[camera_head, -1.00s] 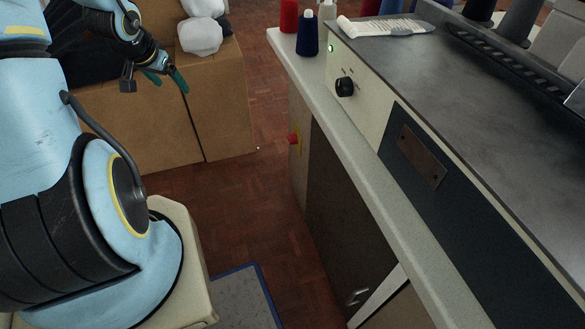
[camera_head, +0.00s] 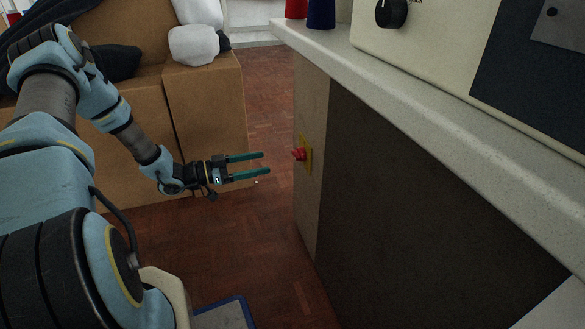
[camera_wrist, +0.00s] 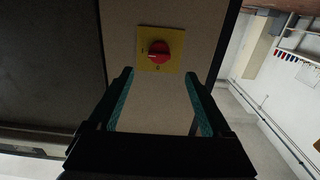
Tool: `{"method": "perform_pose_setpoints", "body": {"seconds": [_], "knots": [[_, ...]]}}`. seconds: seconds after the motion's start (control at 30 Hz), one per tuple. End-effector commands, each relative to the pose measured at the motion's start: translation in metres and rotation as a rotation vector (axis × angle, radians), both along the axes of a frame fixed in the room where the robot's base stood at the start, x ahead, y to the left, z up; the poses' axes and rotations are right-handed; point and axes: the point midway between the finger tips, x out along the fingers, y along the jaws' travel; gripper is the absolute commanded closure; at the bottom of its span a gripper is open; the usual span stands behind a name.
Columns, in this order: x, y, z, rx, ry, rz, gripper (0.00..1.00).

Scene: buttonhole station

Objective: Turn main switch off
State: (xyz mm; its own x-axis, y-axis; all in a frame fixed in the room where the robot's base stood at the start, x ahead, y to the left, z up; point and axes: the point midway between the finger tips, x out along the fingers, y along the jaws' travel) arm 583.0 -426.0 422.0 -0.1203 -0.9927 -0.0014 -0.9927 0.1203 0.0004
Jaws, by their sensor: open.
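The main switch is a red rotary knob (camera_head: 299,154) on a yellow plate (camera_head: 309,155), fixed to the narrow end panel of the cabinet under the worktop. In the wrist view the red knob (camera_wrist: 159,51) shows face-on on its yellow plate (camera_wrist: 175,39), with small dark marks beside and below it. My gripper (camera_head: 266,163) is open and empty, its two green fingers pointing at the switch from the left with a gap between. In the wrist view the gripper's fingertips (camera_wrist: 159,75) lie on either side below the knob, not touching it.
The pale worktop (camera_head: 420,130) juts out above the switch. A machine with a black dial (camera_head: 391,13) and a dark blue spool (camera_head: 321,13) stand on it. Cardboard boxes (camera_head: 205,115) are behind my arm. Red-brown floor (camera_head: 270,215) lies open between boxes and cabinet.

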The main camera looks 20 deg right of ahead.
Motion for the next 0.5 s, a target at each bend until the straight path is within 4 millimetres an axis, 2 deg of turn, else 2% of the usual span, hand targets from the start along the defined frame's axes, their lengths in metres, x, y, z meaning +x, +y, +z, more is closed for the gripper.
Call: {"method": "perform_pose_setpoints", "body": {"seconds": [0.17,0.5], "knots": [[-0.004,-0.022,-0.001,-0.005,0.000,-0.005,0.17],[-0.011,-0.082,-0.001,-0.004,-0.001,-0.003,0.17]]}}
